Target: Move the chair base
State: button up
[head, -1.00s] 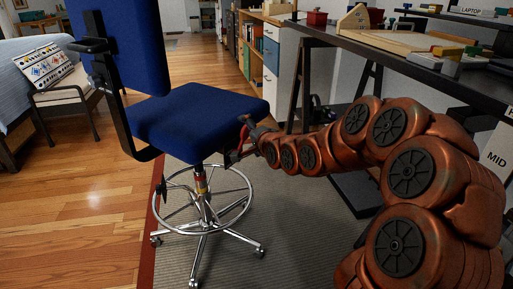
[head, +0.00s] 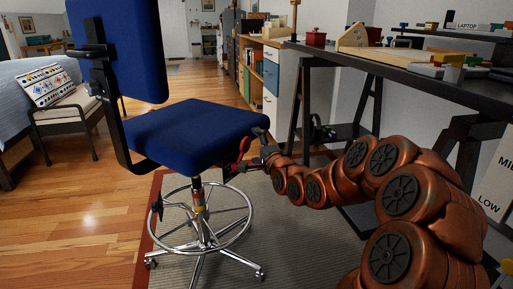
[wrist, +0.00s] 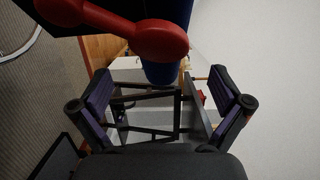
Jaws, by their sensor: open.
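The chair has a blue seat (head: 195,130) and a blue backrest at the left in the head view. Its chrome base (head: 203,240) has a foot ring and several castered legs, standing partly over the rug. My gripper (head: 245,158) is beside the seat's right edge, close to a red part under it. In the wrist view my gripper (wrist: 160,78) has its fingers spread wide. A red rounded bar (wrist: 155,38) crosses the top, with a blue surface behind it. A piece of chrome ring (wrist: 18,38) shows at upper left. Contact with the chair cannot be told.
A dark desk (head: 430,65) with wooden pieces and its trestle legs stand at the right. A grey rug (head: 300,255) with a red border lies below. A cushioned bench (head: 60,110) stands at the left. Wood floor (head: 75,215) is clear at the left.

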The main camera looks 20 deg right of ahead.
jog(key=w+b, duration=0.1)
jog(key=w, duration=0.4)
jog(key=shift+w+a+f+b, duration=0.15)
jog(key=shift+w+a+b, duration=0.1)
jog(key=shift+b, duration=0.15)
jog(key=shift+w, duration=0.95)
jog(key=c, duration=1.8)
jog(key=shift+o, duration=0.2)
jog(key=shift+d+r, duration=0.1)
jog(key=shift+r, duration=0.1)
